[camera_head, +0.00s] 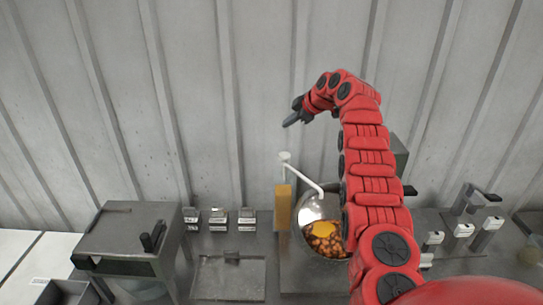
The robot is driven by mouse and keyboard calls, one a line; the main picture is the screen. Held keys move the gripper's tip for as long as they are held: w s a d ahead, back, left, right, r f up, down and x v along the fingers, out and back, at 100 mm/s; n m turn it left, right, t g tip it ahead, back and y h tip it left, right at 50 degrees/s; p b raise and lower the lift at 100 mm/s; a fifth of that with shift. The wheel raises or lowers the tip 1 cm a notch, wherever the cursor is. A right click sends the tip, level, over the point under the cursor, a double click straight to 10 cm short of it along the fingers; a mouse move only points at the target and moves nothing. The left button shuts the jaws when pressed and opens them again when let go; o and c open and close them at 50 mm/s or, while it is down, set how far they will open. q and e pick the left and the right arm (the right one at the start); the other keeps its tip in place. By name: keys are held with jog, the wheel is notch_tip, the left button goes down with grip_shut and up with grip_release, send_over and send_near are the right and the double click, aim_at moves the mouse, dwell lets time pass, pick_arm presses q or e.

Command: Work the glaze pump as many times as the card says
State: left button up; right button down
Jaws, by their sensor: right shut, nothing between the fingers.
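The glaze pump has a pale round head (285,157) on top, and a white spout slants down to the right from it. An orange-yellow container (284,207) stands below the head. The spout ends at the mouth of a shiny rotary drum (312,208), which holds brown nut-like pieces and a yellow patch. My right gripper (291,121) is shut and empty, above the pump head and apart from it in the picture. My right arm hides part of the drum's right side. No readable card shows. My left gripper is out of view.
Several small labelled blocks (218,219) stand left of the pump, behind a shallow grey tray (228,278). A dark metal box (130,230) is further left. Metal fixtures with pale labels (463,230) stand at right. A ribbed grey wall (180,90) closes the back.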

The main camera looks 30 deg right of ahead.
aim_at(288, 156)
jog(key=shift+w+d+f+b, duration=0.1)
jog(key=shift+f+b, duration=1.1)
jog(key=shift+f, duration=1.1)
jog(key=shift+w+d+f+b, duration=0.1)
jog(key=shift+f+b, duration=1.1)
jog(key=shift+f, duration=1.05)
jog(key=shift+s, duration=0.1)
jog(key=shift+f, duration=0.1)
jog(key=shift+f+b, duration=0.35)
jog(key=shift+b, duration=0.3)
